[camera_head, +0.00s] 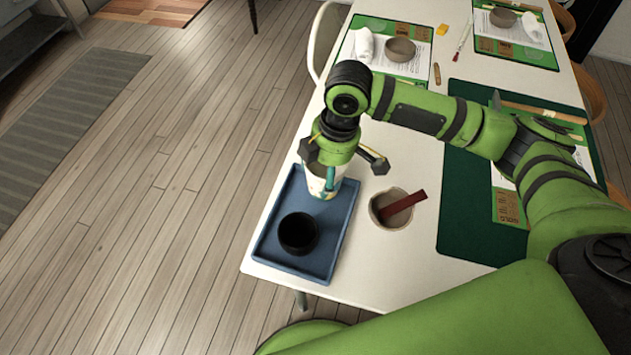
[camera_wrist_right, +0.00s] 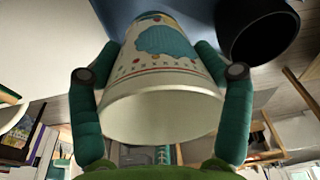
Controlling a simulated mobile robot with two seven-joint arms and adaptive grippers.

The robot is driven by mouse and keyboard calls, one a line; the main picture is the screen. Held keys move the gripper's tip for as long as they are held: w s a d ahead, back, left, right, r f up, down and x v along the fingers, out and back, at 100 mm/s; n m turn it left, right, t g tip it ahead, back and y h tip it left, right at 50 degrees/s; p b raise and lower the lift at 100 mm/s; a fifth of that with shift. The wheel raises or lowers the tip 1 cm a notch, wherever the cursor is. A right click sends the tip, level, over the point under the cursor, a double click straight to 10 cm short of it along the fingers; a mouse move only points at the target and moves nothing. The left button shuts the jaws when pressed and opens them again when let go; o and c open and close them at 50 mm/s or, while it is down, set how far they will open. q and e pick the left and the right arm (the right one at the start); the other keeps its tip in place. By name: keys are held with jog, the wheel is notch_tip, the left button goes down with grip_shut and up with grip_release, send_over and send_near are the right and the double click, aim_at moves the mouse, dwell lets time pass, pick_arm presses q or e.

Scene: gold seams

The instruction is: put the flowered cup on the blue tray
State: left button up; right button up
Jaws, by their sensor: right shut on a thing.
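The flowered cup (camera_head: 318,187) is white with coloured decoration and sits over the far end of the blue tray (camera_head: 265,240) in the head view. My right gripper (camera_head: 329,172) reaches down from above and is shut on it. In the right wrist view the cup (camera_wrist_right: 165,95) is between the two teal fingers, its rim towards the camera and a blue pattern on its side. The cup looks upright; I cannot tell whether its base touches the tray. The gripper hides part of the cup in the head view. My left gripper is not in view.
A black bowl (camera_head: 298,232) stands on the tray's near half. A beige bowl (camera_head: 392,216) with a red stick (camera_head: 405,204) stands right of the tray. Green mats (camera_head: 470,228) lie further right on the white table (camera_head: 370,262). The tray lies along the table's left edge.

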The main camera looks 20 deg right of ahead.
jog(key=shift+w+a+f, duration=0.45)
jog(key=shift+a, duration=0.25)
jog(key=shift+f, duration=2.05)
jog(key=o, duration=1.3)
notch_tip(320, 180, up, 12)
jog(key=d, duration=0.1)
jog(key=shift+s+d, duration=0.3)
